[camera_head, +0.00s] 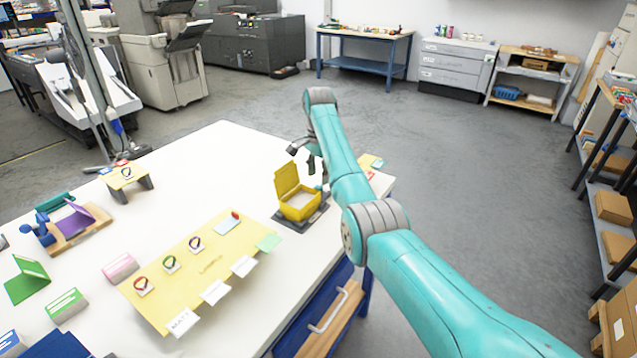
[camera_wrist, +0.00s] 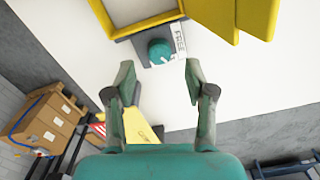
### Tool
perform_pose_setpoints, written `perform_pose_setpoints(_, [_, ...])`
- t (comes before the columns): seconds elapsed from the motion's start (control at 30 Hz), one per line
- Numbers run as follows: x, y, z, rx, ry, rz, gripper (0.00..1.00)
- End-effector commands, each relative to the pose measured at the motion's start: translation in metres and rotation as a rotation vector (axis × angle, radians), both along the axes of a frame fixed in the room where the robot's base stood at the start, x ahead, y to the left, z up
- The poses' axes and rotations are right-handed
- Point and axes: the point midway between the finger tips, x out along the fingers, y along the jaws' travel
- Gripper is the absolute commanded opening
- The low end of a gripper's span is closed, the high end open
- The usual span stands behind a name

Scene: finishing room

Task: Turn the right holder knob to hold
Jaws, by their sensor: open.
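A teal round knob (camera_wrist: 158,51) sits on a dark grey base beside a yellow box in the wrist view. A white label (camera_wrist: 179,41) next to the knob appears to read FREE. A pale pointer mark shows at the knob's lower right edge. My gripper (camera_wrist: 159,72) is open and empty, its two fingers apart, with the knob seen between and just beyond the tips; contact is not visible. In the head view the yellow box (camera_head: 300,205), lid raised, stands in its dark holder (camera_head: 309,219). My gripper (camera_head: 306,156) is behind it, partly hidden by my arm; the knob cannot be made out there.
The white table (camera_head: 205,160) carries a yellow board (camera_head: 190,270) with small rings and cards, left of the box. Shelves with cartons (camera_head: 612,207) stand at the right.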

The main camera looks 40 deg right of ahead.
Motion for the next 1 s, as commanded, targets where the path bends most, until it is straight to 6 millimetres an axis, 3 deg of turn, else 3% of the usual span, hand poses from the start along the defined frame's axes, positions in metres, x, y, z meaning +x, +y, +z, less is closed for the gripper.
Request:
perform_pose_setpoints(0.2, [0.001, 0.0, 0.045, -0.002, -0.003, 0.0, 0.54])
perform_pose_setpoints(0.4, [0.001, 0.0, 0.07, -0.001, -0.001, 0.0, 0.54])
perform_pose_setpoints(0.8, [0.001, 0.0, 0.079, 0.0, 0.001, 0.0, 0.54])
perform_pose_setpoints(0.9, [0.001, 0.0, 0.079, 0.0, 0.001, 0.006, 0.4])
perform_pose_setpoints(1.0, [0.001, -0.001, 0.078, 0.001, 0.001, 0.058, 0.4])
